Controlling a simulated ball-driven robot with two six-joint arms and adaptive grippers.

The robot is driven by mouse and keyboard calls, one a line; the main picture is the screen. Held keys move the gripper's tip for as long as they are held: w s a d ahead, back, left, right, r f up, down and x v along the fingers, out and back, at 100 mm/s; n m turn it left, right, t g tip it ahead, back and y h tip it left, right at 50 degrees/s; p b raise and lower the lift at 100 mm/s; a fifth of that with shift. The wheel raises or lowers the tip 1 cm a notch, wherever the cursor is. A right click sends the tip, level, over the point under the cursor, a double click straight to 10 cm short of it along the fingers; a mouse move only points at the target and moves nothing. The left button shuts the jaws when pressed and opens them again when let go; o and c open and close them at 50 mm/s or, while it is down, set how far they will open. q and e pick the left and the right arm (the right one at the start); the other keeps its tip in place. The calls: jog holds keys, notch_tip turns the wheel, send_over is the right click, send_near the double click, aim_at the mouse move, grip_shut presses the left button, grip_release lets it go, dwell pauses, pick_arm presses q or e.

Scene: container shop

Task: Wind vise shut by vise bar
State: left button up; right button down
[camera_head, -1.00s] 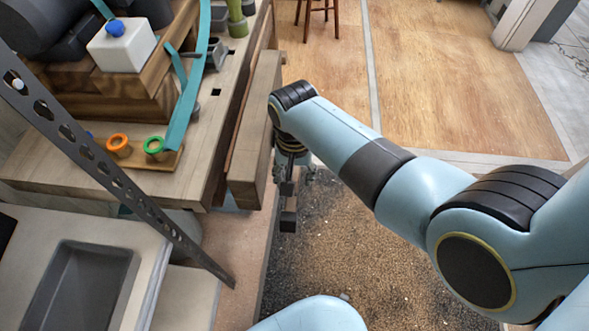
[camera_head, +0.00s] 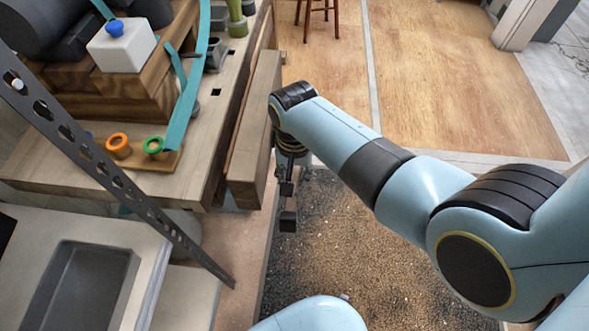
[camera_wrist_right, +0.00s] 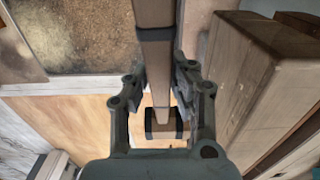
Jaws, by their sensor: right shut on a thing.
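The vise's long wooden jaw (camera_head: 256,130) runs along the right edge of the workbench, with a narrow gap showing between it and the bench top. The vise bar (camera_head: 288,220), with a dark end block, hangs beside the near end of this jaw. My right gripper (camera_head: 290,172) points down from the wrist and is shut on the bar. In the right wrist view the bar (camera_wrist_right: 154,18) passes between the two fingers (camera_wrist_right: 158,82), with a dark block at its far end. The screw is hidden. My left gripper is out of view.
Orange and green rings (camera_head: 118,146) sit on a small wooden board on the bench. A white box (camera_head: 122,45) and a teal strap lie behind. A perforated metal rail (camera_head: 110,175) crosses at the left, over a sink (camera_head: 85,290). The floor to the right is open.

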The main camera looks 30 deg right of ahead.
jog(key=shift+w+d+r, duration=0.1)
jog(key=shift+w+r, duration=0.05)
jog(key=shift+r, duration=0.25)
jog(key=w+r+g, duration=0.1)
jog(key=d+r+g+y, duration=0.1)
jog(key=w+r+g+y+p, duration=0.1)
jog(key=r, duration=0.1)
jog(key=shift+w+d, duration=0.3)
jog(key=shift+d, duration=0.1)
jog(key=w+d+r+g+b, duration=0.1)
jog(key=b, duration=0.1)
jog(key=w+r+g+y+b, duration=0.1)
jog(key=b, duration=0.1)
jog(key=shift+w+d+r+y, duration=0.25)
jog(key=shift+w+d+y, duration=0.05)
jog(key=shift+d, duration=0.1)
jog(key=shift+w+d+r+g+b, duration=0.3)
jog(key=shift+r+g+b, duration=0.2)
jog(key=shift+b, duration=0.2)
jog(key=c, duration=1.2)
grip_release()
jog(key=shift+o, duration=0.2)
